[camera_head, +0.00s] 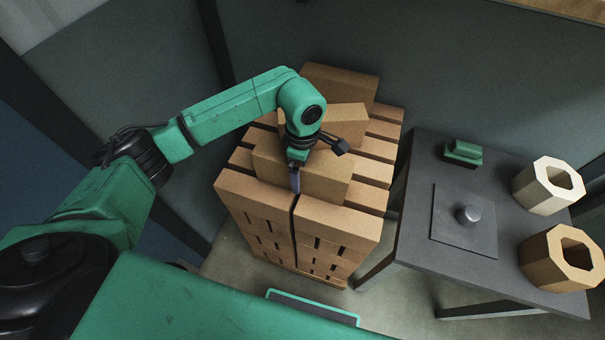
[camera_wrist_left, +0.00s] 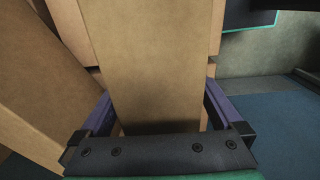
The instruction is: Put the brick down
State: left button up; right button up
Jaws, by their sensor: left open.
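A tan brick (camera_head: 325,182) lies on top of the brick stack (camera_head: 335,225), under my left gripper (camera_head: 295,181). The gripper points down at this brick's near side, and its purple fingers are partly hidden by the wrist. In the left wrist view a brick (camera_wrist_left: 150,50) runs between the two purple fingers (camera_wrist_left: 157,95), which are open on either side of it. A gap shows between the brick and the right finger. Whether the left finger touches it I cannot tell. My right gripper is not in view.
More loose bricks lie behind on the stack, one angled (camera_head: 345,122) and one at the back (camera_head: 340,85). A dark table (camera_head: 415,225) to the right holds a green block (camera_head: 463,152), a plate with a knob (camera_head: 468,214), and two octagonal rings, one pale (camera_head: 533,195), one tan (camera_head: 540,262).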

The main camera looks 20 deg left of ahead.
pick_arm(q)
notch_tip(320, 180, up, 10)
jog(key=shift+r+b, duration=0.1)
jog(key=shift+b, duration=0.9)
